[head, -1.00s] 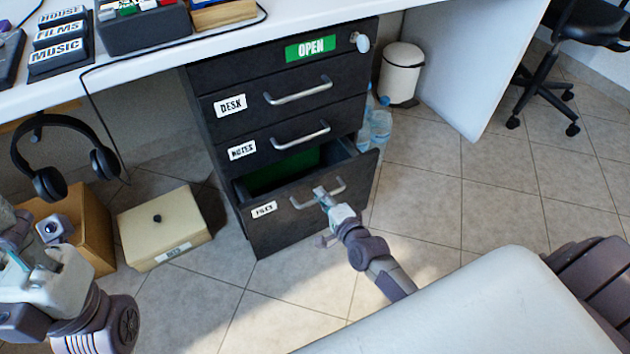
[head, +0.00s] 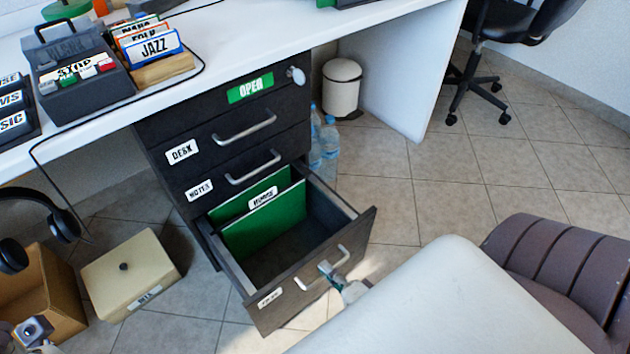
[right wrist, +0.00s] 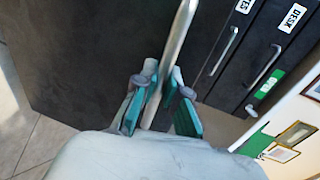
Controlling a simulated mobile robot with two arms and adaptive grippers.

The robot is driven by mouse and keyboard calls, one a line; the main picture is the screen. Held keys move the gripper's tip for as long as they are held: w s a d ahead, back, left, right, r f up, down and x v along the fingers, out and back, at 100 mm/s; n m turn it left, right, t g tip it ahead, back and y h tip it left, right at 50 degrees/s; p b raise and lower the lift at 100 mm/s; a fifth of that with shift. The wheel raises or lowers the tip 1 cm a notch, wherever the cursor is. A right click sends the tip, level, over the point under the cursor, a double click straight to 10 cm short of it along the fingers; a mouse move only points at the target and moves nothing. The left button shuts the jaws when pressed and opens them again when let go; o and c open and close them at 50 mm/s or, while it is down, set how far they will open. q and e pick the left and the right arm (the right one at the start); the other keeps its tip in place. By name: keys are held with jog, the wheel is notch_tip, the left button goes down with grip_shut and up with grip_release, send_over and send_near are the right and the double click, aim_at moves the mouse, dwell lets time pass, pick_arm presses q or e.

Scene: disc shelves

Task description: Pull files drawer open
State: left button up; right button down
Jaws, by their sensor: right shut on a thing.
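The dark files drawer (head: 354,238) is the lowest of the cabinet and stands well open, with green hanging folders (head: 265,228) at its back and bare space in front. Its label at the front's left is too blurred to read. My right gripper (head: 330,274) is shut on the drawer's metal handle (head: 308,283). In the right wrist view, the handle bar (right wrist: 177,40) runs between the two fingers (right wrist: 158,98). A small part of my left arm shows at the lower left corner; its fingers cannot be made out.
Above, the desk drawer (head: 205,133) and notes drawer (head: 225,192) are shut. A cream box (head: 130,275) and a cardboard box (head: 50,300) stand on the floor at left. Bottles (head: 328,150) and a white bin (head: 341,88) stand right of the cabinet.

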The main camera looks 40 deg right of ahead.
jog(key=shift+f+p+v, duration=0.15)
jog(key=shift+f+v, duration=0.05)
jog(key=shift+v, duration=0.7)
jog(key=shift+f+p+v, duration=0.1)
jog(key=shift+f+v, duration=0.05)
jog(key=shift+v, duration=0.75)
jog(key=shift+f+p+v, duration=0.15)
jog(key=shift+f+v, duration=0.05)
jog(key=shift+v, duration=0.7)
jog(key=shift+s, duration=0.15)
jog(key=c, duration=1.2)
grip_release()
jog(key=v, duration=1.2)
jog(key=shift+d, duration=0.15)
